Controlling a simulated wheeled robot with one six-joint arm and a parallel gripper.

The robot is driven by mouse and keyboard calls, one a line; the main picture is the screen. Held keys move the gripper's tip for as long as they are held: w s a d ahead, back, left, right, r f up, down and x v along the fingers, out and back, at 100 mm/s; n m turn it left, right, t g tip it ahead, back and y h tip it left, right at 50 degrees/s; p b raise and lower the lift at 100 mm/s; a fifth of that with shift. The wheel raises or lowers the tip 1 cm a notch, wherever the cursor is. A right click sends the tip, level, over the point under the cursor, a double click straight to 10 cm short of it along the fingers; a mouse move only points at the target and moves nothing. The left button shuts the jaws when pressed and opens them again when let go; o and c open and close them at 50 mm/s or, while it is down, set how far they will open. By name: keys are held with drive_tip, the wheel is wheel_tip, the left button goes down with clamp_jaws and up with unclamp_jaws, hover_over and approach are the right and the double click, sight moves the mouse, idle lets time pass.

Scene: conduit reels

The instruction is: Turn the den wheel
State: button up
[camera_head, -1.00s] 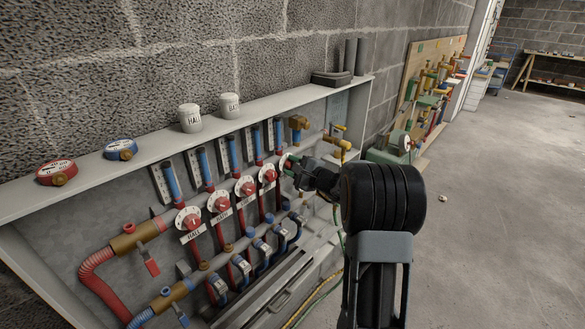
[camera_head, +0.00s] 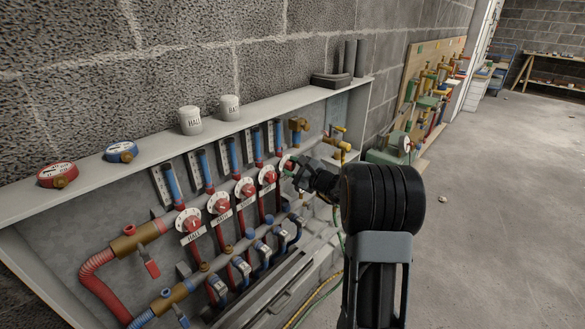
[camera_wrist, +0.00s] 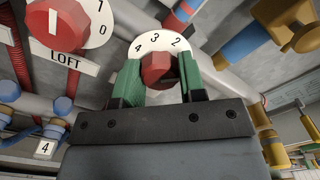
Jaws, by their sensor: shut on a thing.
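The rightmost wheel of the row is a red knob (camera_wrist: 157,69) on a white dial (camera_wrist: 163,42) with the figures 4, 3 and 2 showing. Its name plate is hidden behind my gripper (camera_wrist: 160,76), so I cannot read it. The green fingers stand on both sides of the knob and are shut on it. In the head view the same knob (camera_head: 286,164) is partly covered by my gripper (camera_head: 294,167) at the right end of the manifold.
The LOFT wheel (camera_wrist: 58,24) is close on the left. More red wheels, including the HALL one (camera_head: 190,220), continue down the row. Blue-capped lower valves (camera_head: 263,251) and a brass fitting (camera_head: 298,126) are nearby. White caps (camera_head: 190,120) stand on the cabinet ledge. Open floor lies right.

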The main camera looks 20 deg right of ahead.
drive_tip(key=shift+f, duration=0.1)
drive_tip(key=o, duration=0.9)
drive_tip(key=p+v, duration=0.1)
drive_tip(key=v, duration=1.3)
drive_tip(key=shift+w, duration=0.1)
